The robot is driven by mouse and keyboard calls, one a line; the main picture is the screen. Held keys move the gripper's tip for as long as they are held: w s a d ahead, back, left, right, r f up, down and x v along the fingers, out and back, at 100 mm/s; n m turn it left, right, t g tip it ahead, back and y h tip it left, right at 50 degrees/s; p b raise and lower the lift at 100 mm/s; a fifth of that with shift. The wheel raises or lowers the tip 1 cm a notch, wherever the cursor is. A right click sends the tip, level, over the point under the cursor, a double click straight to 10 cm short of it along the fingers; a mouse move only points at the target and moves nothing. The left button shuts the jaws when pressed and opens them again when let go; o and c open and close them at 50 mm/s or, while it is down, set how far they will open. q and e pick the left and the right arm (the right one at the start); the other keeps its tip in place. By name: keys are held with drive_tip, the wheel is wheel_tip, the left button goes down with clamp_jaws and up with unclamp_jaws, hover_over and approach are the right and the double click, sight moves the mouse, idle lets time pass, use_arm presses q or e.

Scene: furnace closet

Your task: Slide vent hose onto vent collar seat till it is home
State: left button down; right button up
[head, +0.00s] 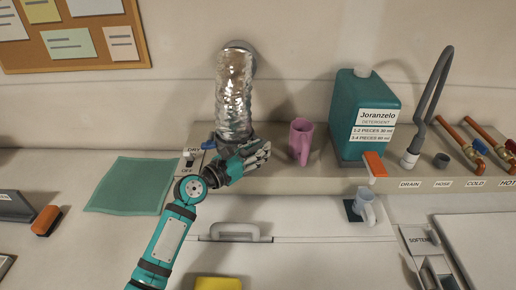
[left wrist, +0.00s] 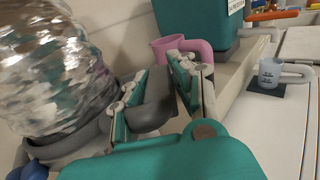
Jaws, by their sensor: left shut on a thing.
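The vent hose (head: 234,95) is a silver foil tube that stands against the wall on the back ledge; its foil fills the left of the left wrist view (left wrist: 50,75). A dark grey cuff (left wrist: 70,140) rings its lower end, with a grey grip sticking out to the right. My left gripper (head: 258,155) is shut on this grey grip (left wrist: 155,100), in front of the hose's lower end. My right gripper is not in view.
A pink cup (head: 301,142) stands close right of my gripper, then a teal detergent jug (head: 364,110). A drain hose (head: 432,100) and valves stand further right. A green cloth (head: 130,186) lies left.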

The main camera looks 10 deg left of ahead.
use_arm(q)
drive_tip(key=shift+f+b, duration=0.5)
drive_tip(key=shift+f, duration=0.25)
drive_tip(key=shift+f+b, duration=1.2)
drive_tip(key=shift+f, duration=0.5)
drive_tip(key=c, duration=1)
unclamp_jaws()
drive_tip(key=p+v, duration=0.1)
drive_tip(key=v, duration=0.7)
drive_tip(key=shift+p, duration=0.4)
